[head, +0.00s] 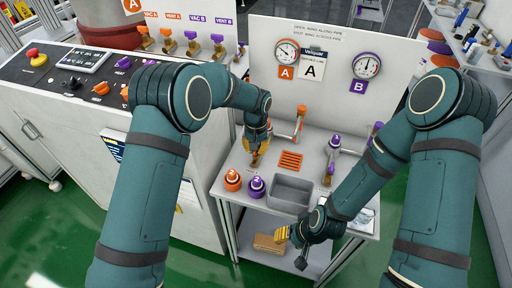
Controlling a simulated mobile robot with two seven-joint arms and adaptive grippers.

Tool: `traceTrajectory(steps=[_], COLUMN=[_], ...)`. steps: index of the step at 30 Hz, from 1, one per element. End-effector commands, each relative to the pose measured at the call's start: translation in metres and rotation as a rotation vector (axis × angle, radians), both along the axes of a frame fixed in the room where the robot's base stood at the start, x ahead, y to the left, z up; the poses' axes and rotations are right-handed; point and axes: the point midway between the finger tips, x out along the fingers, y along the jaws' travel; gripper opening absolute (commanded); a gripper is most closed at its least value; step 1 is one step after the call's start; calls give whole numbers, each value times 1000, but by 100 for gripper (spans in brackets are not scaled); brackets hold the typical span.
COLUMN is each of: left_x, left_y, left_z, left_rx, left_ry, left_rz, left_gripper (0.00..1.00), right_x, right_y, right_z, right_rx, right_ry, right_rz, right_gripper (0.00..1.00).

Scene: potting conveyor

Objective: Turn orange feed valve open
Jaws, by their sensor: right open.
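A valve with an orange handle (300,117) stands at the back of the grey bench, below the A gauge. Its exact handle angle is too small to tell. My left gripper (257,146) points down at the bench's left side, left of this handle and apart from it, over a small brass fitting. Its yellow fingers are small and partly hidden, so I cannot tell whether they are open. My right gripper (292,246) is open and empty at the bench's front edge, well away from the orange handle.
Orange (232,180) and purple (256,187) capped bottles stand at the bench's front left, beside a grey bin (291,193) and an orange slotted grate (290,160). Purple-handled valves (334,143) stand to the right. A control cabinet (60,115) borders the left.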

Motion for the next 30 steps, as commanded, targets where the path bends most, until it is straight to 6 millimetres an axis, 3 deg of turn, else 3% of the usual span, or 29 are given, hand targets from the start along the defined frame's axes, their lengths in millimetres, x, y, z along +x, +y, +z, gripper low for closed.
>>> traceTrajectory(steps=[21,24,30], left_x=[-1,-1,-1], left_y=[0,0,0], left_z=[-2,-2,-1], left_rx=[1,1,1], left_ry=[5,5,3], left_rz=[-79,-79,-78], left_gripper=[0,39,40], right_x=[0,0,0], right_y=[0,0,0], right_z=[0,0,0], right_rx=[0,0,0], right_ry=[0,0,0], right_rz=[0,0,0], right_gripper=[47,47,47])
